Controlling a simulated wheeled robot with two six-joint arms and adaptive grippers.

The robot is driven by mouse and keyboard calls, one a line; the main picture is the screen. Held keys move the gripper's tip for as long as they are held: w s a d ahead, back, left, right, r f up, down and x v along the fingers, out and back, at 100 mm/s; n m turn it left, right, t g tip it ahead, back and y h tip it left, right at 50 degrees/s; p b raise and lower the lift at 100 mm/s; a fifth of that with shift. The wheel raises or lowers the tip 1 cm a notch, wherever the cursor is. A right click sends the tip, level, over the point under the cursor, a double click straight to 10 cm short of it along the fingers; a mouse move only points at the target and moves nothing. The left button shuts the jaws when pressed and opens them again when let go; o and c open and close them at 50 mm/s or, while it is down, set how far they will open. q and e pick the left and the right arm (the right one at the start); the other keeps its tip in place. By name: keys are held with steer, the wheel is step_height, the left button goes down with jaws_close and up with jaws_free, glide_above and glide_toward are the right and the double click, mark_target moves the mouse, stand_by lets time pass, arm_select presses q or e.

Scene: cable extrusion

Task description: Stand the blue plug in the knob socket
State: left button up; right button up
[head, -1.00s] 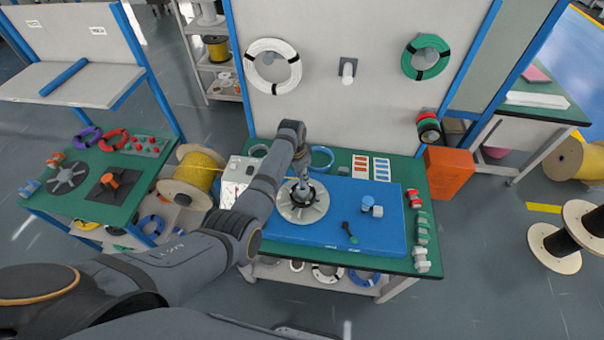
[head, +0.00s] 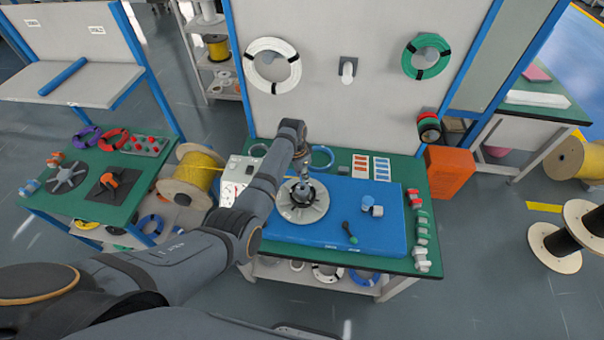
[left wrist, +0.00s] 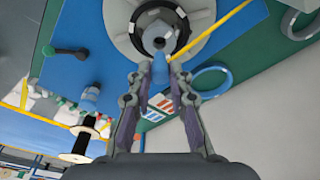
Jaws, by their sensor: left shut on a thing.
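The blue plug (left wrist: 159,69) shows between the fingertips of my left gripper (left wrist: 160,78) in the left wrist view. The gripper is shut on it. The plug points at the grey hub (left wrist: 158,40) in the middle of a pale round disc with a black ring, which looks like the knob socket. Whether the plug touches the hub or is inside it I cannot tell. In the head view my left gripper (head: 303,180) is over the middle of the disc (head: 293,213) and hides the plug. My right gripper is not in view.
The disc lies on a blue mat (head: 285,235) on a green table. On the mat's right are a blue-topped cylinder (head: 367,201), a small grey block (head: 377,211) and a green-and-black tool (head: 349,233). Several small parts line the table's right edge. A blue ring (head: 322,158) lies behind.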

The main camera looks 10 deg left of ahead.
mark_target(302, 183)
arm_select(q)
steer(key=shift+f, duration=0.15)
steer(key=shift+f+b, duration=1.35)
steer(key=shift+f, duration=0.5)
steer(key=shift+f, duration=0.4)
steer(key=o, duration=0.9)
steer(key=shift+o, duration=0.2)
step_height(302, 183, up, 4)
steer(key=p, duration=0.3)
steer(key=shift+f, duration=0.25)
steer(key=shift+r, duration=2.25)
